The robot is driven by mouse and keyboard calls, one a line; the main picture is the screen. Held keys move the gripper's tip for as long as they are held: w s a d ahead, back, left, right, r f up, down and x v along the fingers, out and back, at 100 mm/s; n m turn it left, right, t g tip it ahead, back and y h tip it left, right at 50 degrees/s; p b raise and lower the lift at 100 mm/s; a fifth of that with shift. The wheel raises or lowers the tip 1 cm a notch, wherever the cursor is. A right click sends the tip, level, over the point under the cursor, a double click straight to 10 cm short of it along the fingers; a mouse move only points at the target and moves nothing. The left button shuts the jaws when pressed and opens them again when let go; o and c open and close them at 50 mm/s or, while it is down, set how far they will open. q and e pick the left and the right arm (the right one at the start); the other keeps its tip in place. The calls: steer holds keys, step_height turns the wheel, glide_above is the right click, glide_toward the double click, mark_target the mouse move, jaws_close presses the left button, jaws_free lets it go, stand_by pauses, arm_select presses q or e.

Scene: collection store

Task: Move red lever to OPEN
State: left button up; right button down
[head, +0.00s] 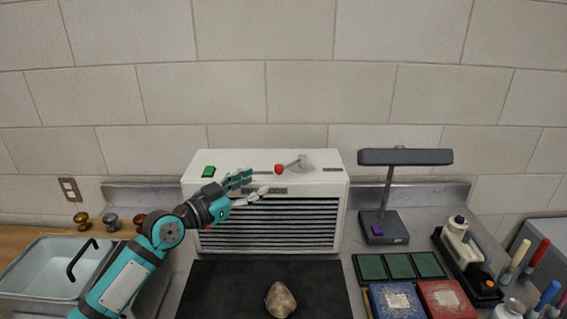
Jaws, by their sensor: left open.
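The red lever (279,169) sits on top of a white louvred unit (190,185) against the wall. Its round red knob points left and toward me, and its grey arm runs back right to a pivot. My left gripper (258,181) reaches in from the left in front of the unit's upper edge. It is open and empty, with its fingertips just left of the red knob; whether they touch it I cannot tell. Small dark labels are on the unit, but I cannot read them. My right gripper is not in view.
A green switch (208,171) is on the unit's top left. A lamp (405,157) stands to the right. A stone (280,299) lies on a black mat (225,285) in front.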

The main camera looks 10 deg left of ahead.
mark_target(284, 168)
arm_select(q)
steer(key=p+x, duration=0.2)
steer(key=x, duration=0.8)
steer(key=shift+a, duration=0.1)
steer(key=shift+w+d+f, duration=0.1)
steer(key=shift+w+d, duration=0.15)
steer(key=shift+w, duration=0.3)
jaws_close()
